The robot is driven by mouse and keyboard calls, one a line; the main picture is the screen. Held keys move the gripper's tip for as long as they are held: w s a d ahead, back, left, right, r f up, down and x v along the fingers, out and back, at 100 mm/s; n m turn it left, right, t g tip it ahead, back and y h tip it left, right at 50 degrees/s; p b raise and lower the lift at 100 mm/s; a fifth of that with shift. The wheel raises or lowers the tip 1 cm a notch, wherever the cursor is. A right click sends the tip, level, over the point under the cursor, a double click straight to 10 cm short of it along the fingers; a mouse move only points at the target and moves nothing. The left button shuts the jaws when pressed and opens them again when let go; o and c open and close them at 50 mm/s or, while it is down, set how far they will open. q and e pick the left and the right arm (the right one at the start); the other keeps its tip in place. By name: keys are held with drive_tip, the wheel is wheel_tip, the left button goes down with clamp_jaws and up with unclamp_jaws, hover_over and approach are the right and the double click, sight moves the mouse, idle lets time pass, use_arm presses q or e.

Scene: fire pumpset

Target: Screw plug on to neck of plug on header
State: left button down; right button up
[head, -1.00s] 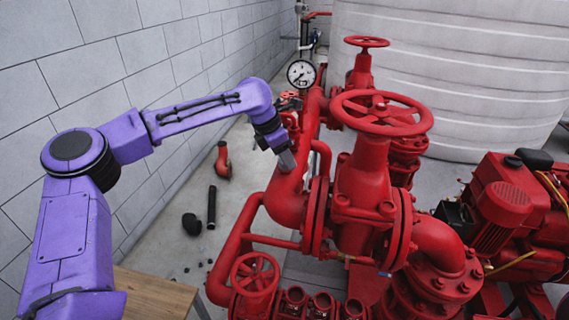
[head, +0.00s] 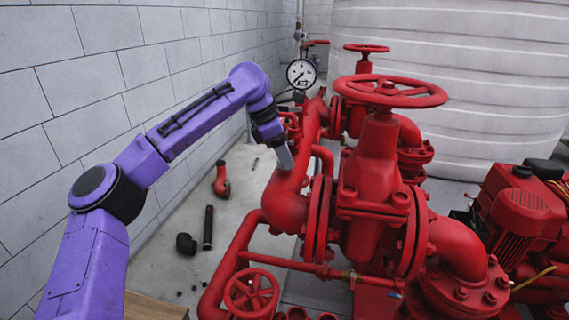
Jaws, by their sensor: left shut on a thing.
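My left gripper (head: 286,160) reaches in from the left on the purple arm. Its grey tip is at the upper side of the red header pipe (head: 287,196), just left of the big valve. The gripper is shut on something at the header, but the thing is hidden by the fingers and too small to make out. I cannot tell the plug from the neck here, nor whether they touch. My right gripper is not in view.
A red gate valve with a large handwheel (head: 388,92) stands right of the gripper. A pressure gauge (head: 301,73) is behind it. A black pipe (head: 208,228), a black elbow (head: 186,244) and a red fitting (head: 221,179) lie on the floor. A block wall (head: 100,70) runs along the left.

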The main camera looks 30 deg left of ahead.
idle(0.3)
use_arm(q)
drive_tip(key=m+b, duration=0.1)
drive_tip(key=b, duration=0.2)
drive_tip(key=shift+d+f+m+g+b, duration=0.15)
drive_tip(key=shift+f+m+g+b, duration=0.15)
drive_tip(key=shift+m+g+b, duration=0.1)
drive_tip(key=shift+m+b, duration=0.3)
drive_tip(key=shift+m, duration=0.1)
drive_tip(key=shift+r+m+g+h, duration=0.1)
drive_tip(key=shift+m+g+h, duration=0.2)
drive_tip(key=shift+m, duration=0.2)
drive_tip(key=shift+r+m, duration=0.2)
drive_tip(key=shift+m, duration=0.2)
